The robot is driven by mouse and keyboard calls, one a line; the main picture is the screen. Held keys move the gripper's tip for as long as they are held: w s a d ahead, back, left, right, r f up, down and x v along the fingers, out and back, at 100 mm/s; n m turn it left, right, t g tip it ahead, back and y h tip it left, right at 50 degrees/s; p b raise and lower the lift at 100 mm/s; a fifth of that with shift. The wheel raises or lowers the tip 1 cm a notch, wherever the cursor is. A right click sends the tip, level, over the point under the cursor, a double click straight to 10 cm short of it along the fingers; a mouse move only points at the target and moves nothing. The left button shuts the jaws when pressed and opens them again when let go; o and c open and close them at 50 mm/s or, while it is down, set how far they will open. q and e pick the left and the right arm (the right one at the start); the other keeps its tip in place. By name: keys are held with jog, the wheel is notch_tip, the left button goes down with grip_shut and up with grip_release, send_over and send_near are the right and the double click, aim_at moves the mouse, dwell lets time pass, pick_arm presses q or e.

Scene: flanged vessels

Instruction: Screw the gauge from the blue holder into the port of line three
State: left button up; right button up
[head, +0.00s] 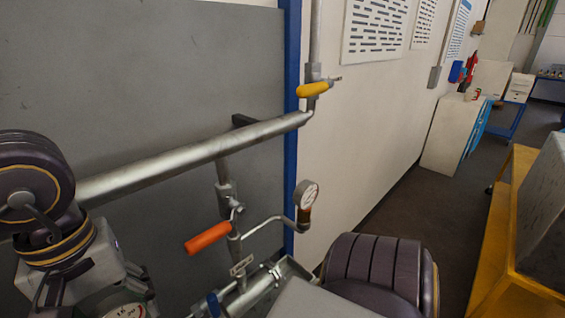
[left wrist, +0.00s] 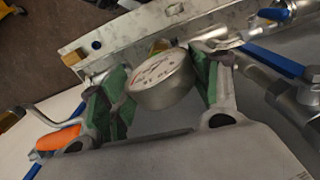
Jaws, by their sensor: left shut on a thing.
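My left gripper (left wrist: 163,82) is shut on a round, white-faced gauge (left wrist: 160,78), with green-padded fingers on either side of it. In the head view the left gripper (head: 95,285) is at the lower left, and the held gauge (head: 128,312) is cut off by the bottom edge. The gauge's threaded end is hidden. I cannot make out the blue holder or line three's port. My right gripper is not in view.
A thick pipe (head: 200,153) crosses the head view, with a yellow valve handle (head: 312,90) at its upper right. A metal channel (left wrist: 125,38) and blue valve handles (left wrist: 272,60) lie close to the held gauge. Open floor (head: 420,220) is at the right.

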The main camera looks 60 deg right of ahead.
pick_arm(q)
jog(key=shift+s+m, duration=0.1)
jog(key=shift+m, duration=0.2)
jog(key=shift+c, duration=0.3)
jog(key=shift+a, duration=0.1)
jog(key=o, duration=1.9)
jog(key=shift+c, duration=0.2)
jog(key=shift+r, duration=0.1)
jog(key=shift+r, duration=5.95)
